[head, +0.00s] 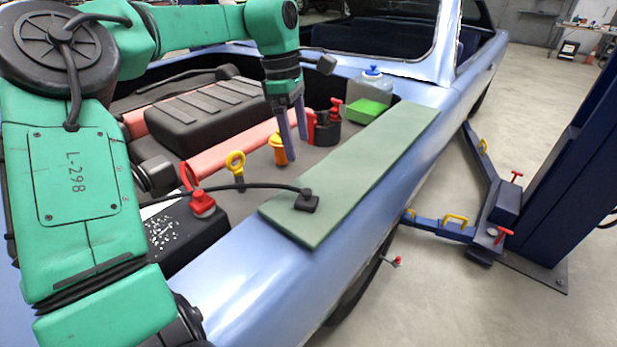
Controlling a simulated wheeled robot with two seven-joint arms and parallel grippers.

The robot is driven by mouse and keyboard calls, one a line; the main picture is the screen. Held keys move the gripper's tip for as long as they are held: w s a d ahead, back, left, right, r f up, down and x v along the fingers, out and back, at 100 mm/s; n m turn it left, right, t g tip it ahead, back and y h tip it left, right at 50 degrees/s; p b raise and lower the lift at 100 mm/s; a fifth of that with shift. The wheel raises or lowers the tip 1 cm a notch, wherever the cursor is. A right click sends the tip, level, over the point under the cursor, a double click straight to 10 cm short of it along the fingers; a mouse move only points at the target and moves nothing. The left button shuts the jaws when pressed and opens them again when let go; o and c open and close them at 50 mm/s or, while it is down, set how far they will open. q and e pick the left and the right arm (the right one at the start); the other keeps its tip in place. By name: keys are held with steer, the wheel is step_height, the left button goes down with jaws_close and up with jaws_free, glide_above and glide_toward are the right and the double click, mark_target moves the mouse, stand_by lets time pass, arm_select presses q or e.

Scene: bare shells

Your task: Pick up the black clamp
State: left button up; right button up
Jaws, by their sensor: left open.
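The black clamp (309,203) lies on the near end of the green fender cover (352,165), at the end of a black cable running left toward the battery. My left gripper (296,148) hangs over the engine bay with its two purple-grey fingers pointing down. It is open with nothing seen between the fingers, and is beyond the black clamp and apart from it. A red clamp (202,203) sits on the black battery (185,230) at the lower left. My right gripper is not in view.
A yellow-orange cap (278,150) and a black reservoir with red tops (326,131) stand near my left fingers. A yellow-ringed dipstick (236,164) rises nearer the battery. A blue car lift (545,170) stands right. The cover's middle is clear.

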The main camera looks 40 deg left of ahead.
mark_target(305, 190)
arm_select(q)
steer(key=d+f, duration=0.1)
steer(key=f, duration=0.1)
steer(key=s+f, duration=0.1)
steer(key=f, duration=0.1)
steer(key=s+d+f, duration=0.1)
steer(key=shift+d+f, duration=0.35)
steer(key=shift+f, duration=0.05)
steer(key=f, duration=0.1)
steer(key=w+f+p, duration=0.1)
steer(key=f, duration=0.1)
steer(key=shift+a, duration=0.2)
steer(key=f, duration=0.2)
steer(key=f+p, duration=0.1)
steer(key=f, duration=0.1)
steer(key=shift+d, duration=0.35)
steer(key=shift+f, duration=0.15)
steer(key=c, duration=1.2)
jaws_close()
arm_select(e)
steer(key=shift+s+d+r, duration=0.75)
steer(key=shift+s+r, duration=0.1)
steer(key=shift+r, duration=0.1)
